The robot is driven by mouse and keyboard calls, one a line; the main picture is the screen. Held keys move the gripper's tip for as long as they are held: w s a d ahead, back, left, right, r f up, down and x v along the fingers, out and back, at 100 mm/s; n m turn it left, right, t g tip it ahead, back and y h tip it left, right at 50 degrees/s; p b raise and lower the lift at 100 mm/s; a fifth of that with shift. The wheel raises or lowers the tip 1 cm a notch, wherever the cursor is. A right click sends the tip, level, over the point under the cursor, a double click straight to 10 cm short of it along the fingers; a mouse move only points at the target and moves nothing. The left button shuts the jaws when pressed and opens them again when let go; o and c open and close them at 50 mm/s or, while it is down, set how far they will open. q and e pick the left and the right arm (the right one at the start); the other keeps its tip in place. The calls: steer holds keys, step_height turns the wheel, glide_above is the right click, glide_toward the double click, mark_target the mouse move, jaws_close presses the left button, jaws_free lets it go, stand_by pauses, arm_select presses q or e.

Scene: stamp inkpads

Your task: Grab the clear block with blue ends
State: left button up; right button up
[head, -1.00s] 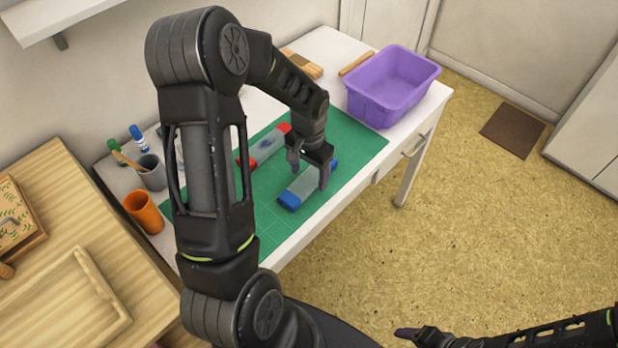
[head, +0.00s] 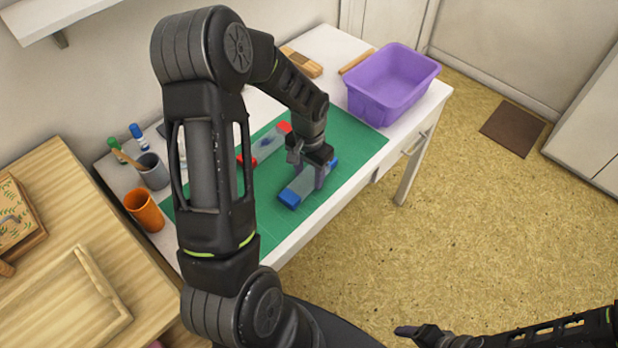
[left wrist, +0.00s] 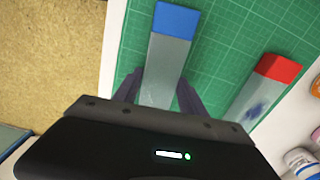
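The clear block with blue ends (head: 299,186) lies flat on the green cutting mat (head: 349,146). In the left wrist view the block (left wrist: 165,62) runs away from my left gripper (left wrist: 161,82), with one blue end in plain sight. The gripper's two fingers are apart, one on each side of the block's clear middle. Whether either finger touches it I cannot tell. In the head view my left gripper (head: 309,176) is down over the block and hides part of it. My right gripper (head: 408,332) is at the bottom right, away from the table; its fingers are unclear.
A clear block with red ends (head: 268,144) lies beside it on the mat. A purple bin (head: 392,86) stands at the table's far right. An orange cup (head: 145,211) and a grey cup (head: 152,172) stand at the left. The mat's right part is clear.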

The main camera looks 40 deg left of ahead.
mark_target(310, 176)
arm_select(q)
jaws_close()
stand_by(0.3)
step_height(310, 176, up, 10)
steer(key=b, duration=0.1)
stand_by(0.6)
stand_by(0.5)
